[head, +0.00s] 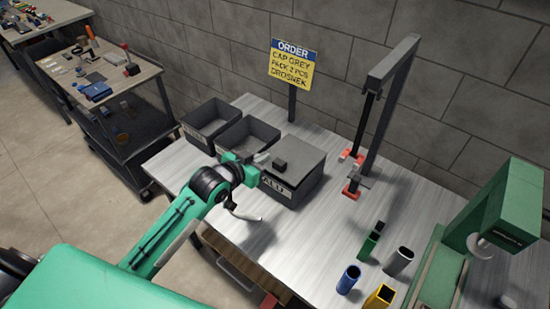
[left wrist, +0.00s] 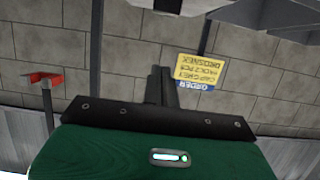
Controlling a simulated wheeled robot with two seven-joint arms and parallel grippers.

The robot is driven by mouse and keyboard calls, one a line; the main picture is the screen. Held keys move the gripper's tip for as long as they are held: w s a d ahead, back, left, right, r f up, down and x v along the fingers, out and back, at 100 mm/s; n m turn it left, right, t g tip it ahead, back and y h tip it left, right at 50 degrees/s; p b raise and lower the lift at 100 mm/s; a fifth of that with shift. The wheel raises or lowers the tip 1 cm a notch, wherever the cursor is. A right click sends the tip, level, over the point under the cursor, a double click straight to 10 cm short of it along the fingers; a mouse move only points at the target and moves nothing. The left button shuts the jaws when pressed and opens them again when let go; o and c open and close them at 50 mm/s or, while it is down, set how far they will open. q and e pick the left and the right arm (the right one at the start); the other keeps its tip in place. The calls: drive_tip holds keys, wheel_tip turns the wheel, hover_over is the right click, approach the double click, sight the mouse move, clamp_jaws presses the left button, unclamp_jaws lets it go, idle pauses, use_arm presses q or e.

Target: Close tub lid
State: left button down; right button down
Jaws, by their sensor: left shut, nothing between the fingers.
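A grey tub (head: 309,188) with a label on its front stands on the metal table, rightmost of the row of tubs. A flat grey lid (head: 303,152) with a dark block handle (head: 280,165) lies over its top and looks level. My left gripper (head: 263,158) is at the left edge of this tub, close to the lid and handle; I cannot tell whether it touches. Its dark fingers show together and empty in the left wrist view (left wrist: 162,86). The gripper partly hides the tub's left side. My right gripper is not in view.
Two open grey tubs (head: 208,118) (head: 248,134) stand to the left. An order sign (head: 292,64) stands behind. A tall dark frame (head: 385,110) with red feet is to the right. Several coloured tubes (head: 348,280) and a green machine (head: 500,215) occupy the right front. The table's middle is clear.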

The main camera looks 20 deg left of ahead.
use_arm(q)
drive_tip(key=p, duration=0.2)
hover_over(276, 167)
drive_tip(key=shift+s+a+f, duration=0.1)
drive_tip(key=shift+s+f, duration=0.1)
drive_tip(key=shift+f, duration=0.25)
drive_tip(key=shift+s+a+f, duration=0.1)
drive_tip(key=shift+s+f, duration=0.05)
drive_tip(key=shift+f, duration=0.3)
wheel_tip(276, 167, down, 3)
drive_tip(key=shift+w+d+f+p, duration=0.1)
drive_tip(key=shift+d+f+p, duration=0.05)
drive_tip(key=shift+p, duration=0.4)
drive_tip(key=shift+f, duration=0.55)
drive_tip(key=f, duration=0.1)
drive_tip(key=s+f+b, duration=0.1)
drive_tip(key=shift+f, duration=0.35)
